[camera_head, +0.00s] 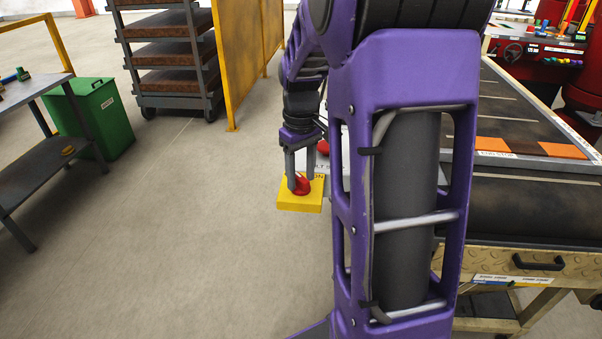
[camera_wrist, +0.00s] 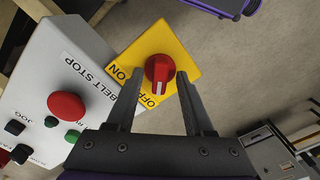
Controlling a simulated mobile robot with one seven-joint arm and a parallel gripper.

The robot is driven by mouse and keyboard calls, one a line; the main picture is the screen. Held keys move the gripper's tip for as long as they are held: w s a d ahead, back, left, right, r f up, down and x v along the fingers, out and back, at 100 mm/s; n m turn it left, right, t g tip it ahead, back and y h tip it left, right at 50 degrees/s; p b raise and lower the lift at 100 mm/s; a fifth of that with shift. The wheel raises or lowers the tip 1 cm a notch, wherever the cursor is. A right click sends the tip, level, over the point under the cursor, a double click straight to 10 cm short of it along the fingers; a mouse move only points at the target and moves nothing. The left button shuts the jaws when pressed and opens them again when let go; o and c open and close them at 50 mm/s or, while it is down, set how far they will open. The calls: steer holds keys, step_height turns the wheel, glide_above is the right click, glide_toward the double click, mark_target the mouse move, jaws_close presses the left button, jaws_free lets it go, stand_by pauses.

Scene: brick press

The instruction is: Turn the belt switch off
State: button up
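The belt switch is a red rotary knob (camera_wrist: 159,70) on a square yellow plate (camera_wrist: 185,62), with ON printed at its left and OFF below it in the wrist view. The knob's white mark points down in that view, toward the OFF label. My gripper (camera_wrist: 159,73) is open, with one finger on each side of the knob and a small gap on both sides. In the head view the yellow plate (camera_head: 288,203) sits beside the conveyor, and my gripper (camera_head: 301,183) reaches down over the red knob (camera_head: 302,188), partly hiding it.
A grey control box (camera_wrist: 35,75) labelled BELT STOP, with a red mushroom button (camera_wrist: 66,106) and smaller green and black buttons, adjoins the plate. The conveyor (camera_head: 505,115) lies at right. A green bin (camera_head: 105,120) and a rack (camera_head: 175,60) stand left over open floor.

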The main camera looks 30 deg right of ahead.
mark_target(301, 177)
step_height(301, 177, up, 17)
steer(key=p, duration=0.1)
steer(key=shift+r+p, duration=0.2)
steer(key=shift+p, duration=0.2)
stand_by(0.4)
